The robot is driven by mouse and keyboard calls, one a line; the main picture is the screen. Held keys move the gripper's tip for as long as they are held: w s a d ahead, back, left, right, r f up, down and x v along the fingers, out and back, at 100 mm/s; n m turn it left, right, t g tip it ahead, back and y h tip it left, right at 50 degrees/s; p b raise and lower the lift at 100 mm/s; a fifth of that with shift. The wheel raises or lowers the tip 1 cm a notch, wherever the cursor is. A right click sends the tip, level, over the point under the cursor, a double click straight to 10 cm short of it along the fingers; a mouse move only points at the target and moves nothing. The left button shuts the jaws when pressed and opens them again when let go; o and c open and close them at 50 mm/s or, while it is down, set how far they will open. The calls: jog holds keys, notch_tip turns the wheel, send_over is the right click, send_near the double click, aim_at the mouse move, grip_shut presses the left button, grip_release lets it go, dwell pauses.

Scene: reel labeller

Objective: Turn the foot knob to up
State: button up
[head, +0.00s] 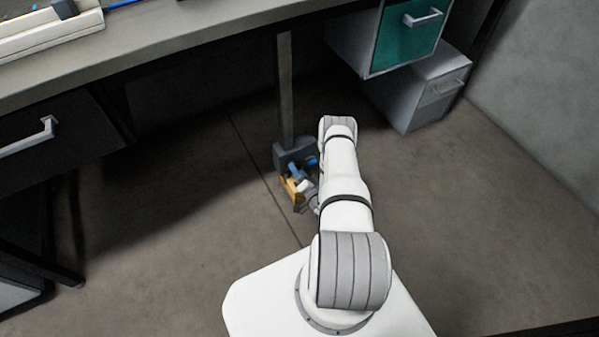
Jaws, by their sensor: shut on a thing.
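A grey foot block (289,157) sits on the floor at the base of the bench's metal leg (285,90), near the middle of the head view. Small blue and orange parts show at the front of this block; the orange part (291,187) is lower and to the left. My gripper (302,183) is at the front of the block, low near the floor, and is shut on the foot knob. The knob is mostly hidden by the gripper and too small to read, so I cannot tell which way it points.
The bench top (150,45) runs overhead across the upper left. A black drawer unit (60,135) stands at the left. A teal-fronted drawer cabinet (408,35) and a grey drawer box (425,90) are at the upper right. The floor around the foot is clear.

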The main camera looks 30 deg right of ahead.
jog(key=shift+d+m, duration=0.15)
jog(key=shift+m, duration=0.45)
jog(key=o, duration=1)
